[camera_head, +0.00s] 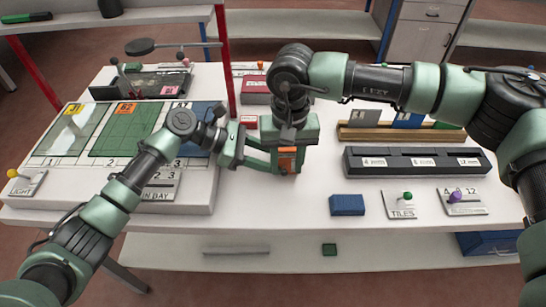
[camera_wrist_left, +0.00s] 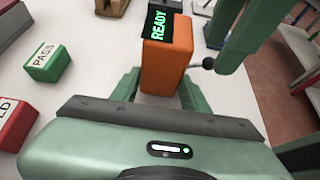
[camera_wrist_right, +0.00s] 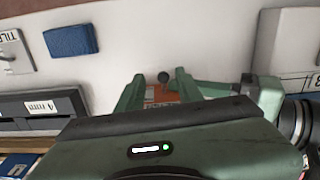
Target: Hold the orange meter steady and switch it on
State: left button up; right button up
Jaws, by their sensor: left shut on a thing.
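The orange meter (camera_head: 288,161) stands on the white table near the middle. In the left wrist view the meter (camera_wrist_left: 166,62) has a black screen with green letters reading READY. A dark ball-ended lever (camera_wrist_left: 208,63) shows beside it. My left gripper (camera_head: 274,160) is shut on the lower part of the meter, one finger on each side. My right gripper (camera_head: 291,143) points down from above at the meter. In the right wrist view its fingers (camera_wrist_right: 158,88) are apart, with orange and the dark ball (camera_wrist_right: 163,77) visible between them. Contact there is hidden.
A blue block (camera_head: 347,205) and the TILES switch plate (camera_head: 401,204) lie to the right. A black labelled rack (camera_head: 415,162) stands behind them. Green PASS (camera_wrist_left: 47,63) and red (camera_wrist_left: 12,122) blocks lie near the left gripper. The table's front is mostly clear.

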pick_arm(q)
jog(key=shift+r, duration=0.1)
pick_arm(e)
jog(key=s+r, duration=0.2)
jog(key=r, duration=0.1)
jog(key=shift+r, duration=0.1)
pick_arm(q)
jog(key=o, duration=1.1)
jog(key=shift+c, duration=0.2)
